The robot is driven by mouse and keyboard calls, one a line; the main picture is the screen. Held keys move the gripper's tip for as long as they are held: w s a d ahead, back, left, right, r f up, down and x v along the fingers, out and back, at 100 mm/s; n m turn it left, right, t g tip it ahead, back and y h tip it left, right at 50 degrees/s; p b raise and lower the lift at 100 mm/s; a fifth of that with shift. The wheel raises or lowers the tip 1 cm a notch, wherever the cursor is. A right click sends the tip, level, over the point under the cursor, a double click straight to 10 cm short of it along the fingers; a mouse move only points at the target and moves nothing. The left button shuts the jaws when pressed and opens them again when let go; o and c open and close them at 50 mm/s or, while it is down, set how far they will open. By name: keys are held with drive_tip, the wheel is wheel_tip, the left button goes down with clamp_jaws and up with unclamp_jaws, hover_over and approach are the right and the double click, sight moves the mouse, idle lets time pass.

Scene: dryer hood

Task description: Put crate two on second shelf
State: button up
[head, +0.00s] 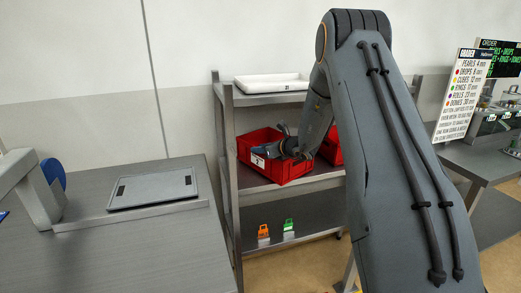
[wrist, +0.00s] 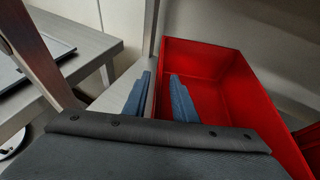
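A red open crate (head: 290,170) sits on the middle shelf (head: 315,184) of a grey rack, with a white label on its front too small to read. It looks empty in the wrist view (wrist: 225,85). A second red crate (head: 331,148) stands to its right, mostly hidden behind my arm. I cannot tell which is crate two. My gripper (head: 258,151) is at the nearer crate's front left part. In the wrist view my gripper (wrist: 160,76) has its blue fingers apart, one on each side of the crate's wall, with a visible gap between the left finger and the wall.
A white tray (head: 271,83) lies on the top shelf. An orange item (head: 263,232) and a green item (head: 288,225) stand on the bottom shelf. A grey table (head: 130,250) with a flat plate (head: 153,190) is at left. Rack posts stand close to the crate.

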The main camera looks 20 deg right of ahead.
drive_tip(key=shift+r, duration=0.15)
drive_tip(key=b+v, duration=0.2)
drive_tip(key=v, duration=1)
drive_tip(key=shift+b, duration=0.3)
drive_tip(key=s+a+f+n+g+y, duration=0.1)
drive_tip(key=s+a+f+n+g, duration=0.25)
drive_tip(key=s+a+n, duration=0.45)
drive_tip(key=s+a+f+n+g, duration=0.2)
drive_tip(key=s+a+n+g, duration=0.35)
drive_tip(key=s+a, duration=0.35)
drive_tip(key=s+d+n+g+h, duration=0.1)
drive_tip(key=s+n+h, duration=0.2)
drive_tip(key=s+n, duration=0.6)
drive_tip(key=s+d+f+n+g+h, duration=0.1)
drive_tip(key=s+n+h, duration=0.2)
drive_tip(key=s+n, duration=0.6)
drive_tip(key=shift+s+d+f+g, duration=0.3)
drive_tip(key=shift+s+d, duration=0.1)
drive_tip(key=shift+s, duration=0.15)
